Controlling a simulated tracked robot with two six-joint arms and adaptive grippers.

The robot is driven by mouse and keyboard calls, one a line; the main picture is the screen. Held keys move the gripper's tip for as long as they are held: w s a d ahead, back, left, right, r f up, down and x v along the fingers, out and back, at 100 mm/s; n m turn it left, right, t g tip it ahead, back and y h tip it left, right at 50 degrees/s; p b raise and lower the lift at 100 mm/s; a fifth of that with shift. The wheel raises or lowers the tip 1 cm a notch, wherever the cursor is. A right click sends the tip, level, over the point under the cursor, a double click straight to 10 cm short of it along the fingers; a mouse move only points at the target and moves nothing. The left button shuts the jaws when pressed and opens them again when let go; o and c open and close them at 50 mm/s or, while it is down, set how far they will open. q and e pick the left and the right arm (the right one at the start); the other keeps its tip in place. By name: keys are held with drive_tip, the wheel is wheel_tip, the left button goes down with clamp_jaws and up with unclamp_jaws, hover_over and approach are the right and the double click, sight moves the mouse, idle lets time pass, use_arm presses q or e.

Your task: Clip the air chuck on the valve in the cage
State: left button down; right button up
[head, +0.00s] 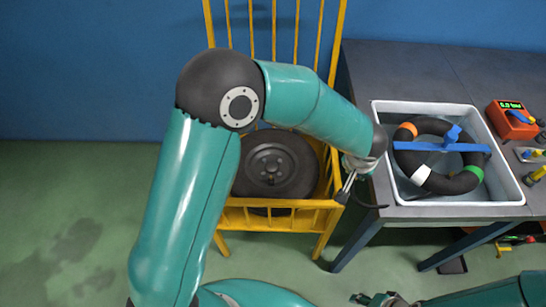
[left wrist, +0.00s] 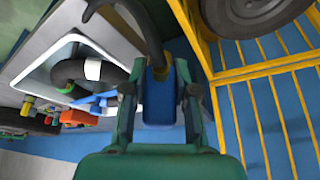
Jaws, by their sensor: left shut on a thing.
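The yellow cage (head: 290,216) stands against the blue wall, with a dark wheel (head: 272,165) inside it. The wheel also shows at the top of the left wrist view (left wrist: 245,14). Its valve is too small to make out. My left gripper (head: 347,189) is at the cage's front right corner, outside it. It is shut on the air chuck, a blue body (left wrist: 158,95) with a black hose (left wrist: 145,28) in the left wrist view. My right gripper (head: 372,299) is low at the bottom edge, empty as far as I see, its jaw opening unclear.
Right of the cage, a grey table (head: 400,75) carries a white tray (head: 455,205) with a black tube ring (head: 428,182) and a blue bar (head: 468,147). An orange gauge box (head: 508,122) stands beyond it. Open green floor (head: 70,220) lies at left.

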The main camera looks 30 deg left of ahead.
use_arm(q)
drive_tip(key=shift+w, duration=0.1)
drive_tip(key=shift+a, duration=0.2)
drive_tip(key=w+a+f+m+h+b, duration=0.1)
drive_tip(key=w+a+f+m+b, duration=0.1)
drive_tip(key=a+f+b, duration=0.7)
drive_tip(key=w+a+f+m+h+b, duration=0.1)
drive_tip(key=a+f+m+b, duration=0.1)
drive_tip(key=a+f+b, duration=0.8)
drive_tip(key=w+a+f+m+b, duration=0.2)
drive_tip(key=a+f+m+b, duration=0.1)
drive_tip(key=a+f+b, duration=0.6)
drive_tip(key=shift+w+a+f+g+h, duration=0.15)
drive_tip(key=shift+w+a+g+h, duration=0.05)
drive_tip(key=shift+a, duration=0.15)
drive_tip(key=shift+w+a+f+g+h, duration=0.15)
drive_tip(key=shift+a+g+h, duration=0.05)
drive_tip(key=shift+a, duration=0.15)
drive_tip(key=shift+f+b, duration=1.45)
drive_tip(key=shift+f, duration=0.65)
drive_tip(key=shift+f+b, duration=0.3)
drive_tip(key=shift+b, duration=0.4)
drive_tip(key=shift+s+f+b, duration=0.1)
drive_tip(key=shift+f+b, duration=0.85)
drive_tip(key=shift+f, duration=0.2)
